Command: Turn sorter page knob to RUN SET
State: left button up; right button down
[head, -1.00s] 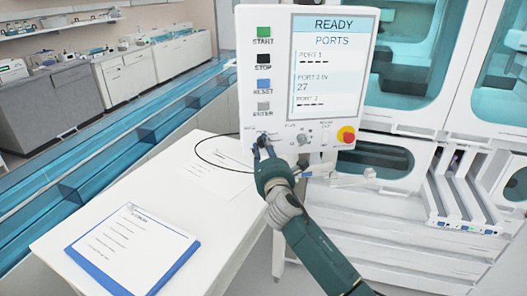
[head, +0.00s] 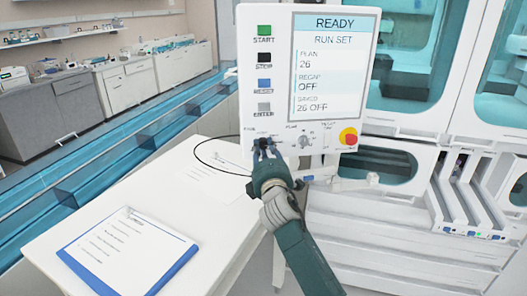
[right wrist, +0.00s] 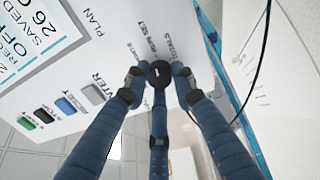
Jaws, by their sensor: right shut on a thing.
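The sorter's control panel (head: 277,94) has a screen (head: 334,70) that reads READY, RUN SET, PLAN 26, RECAP OFF, SAVED 26 OFF. The black page knob (right wrist: 158,73) sits on the panel below the buttons, with small labels around it. Its white pointer mark shows in the right wrist view. My right gripper (head: 264,150) has its fingers closed around the knob; in the head view they hide most of it. My left gripper is in neither view now.
A second knob (head: 305,142) and a red and yellow emergency button (head: 348,136) are to the right on the panel. START, STOP, RESET and ENTER buttons are above. A white table (head: 205,220) holds a clipboard (head: 128,250) and a sheet.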

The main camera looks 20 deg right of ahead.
jog(key=shift+d+r+m, duration=0.15)
jog(key=shift+m, duration=0.25)
jog(key=c, duration=1.4)
grip_release()
jog(key=shift+d, duration=0.1)
jog(key=shift+c, duration=0.2)
jog(key=shift+s+a+f, duration=0.25)
jog(key=shift+s, duration=0.2)
jog(key=s+a, duration=0.1)
jog(key=s, duration=1)
jog(key=shift+a+f, duration=0.2)
jog(key=shift+a, duration=0.1)
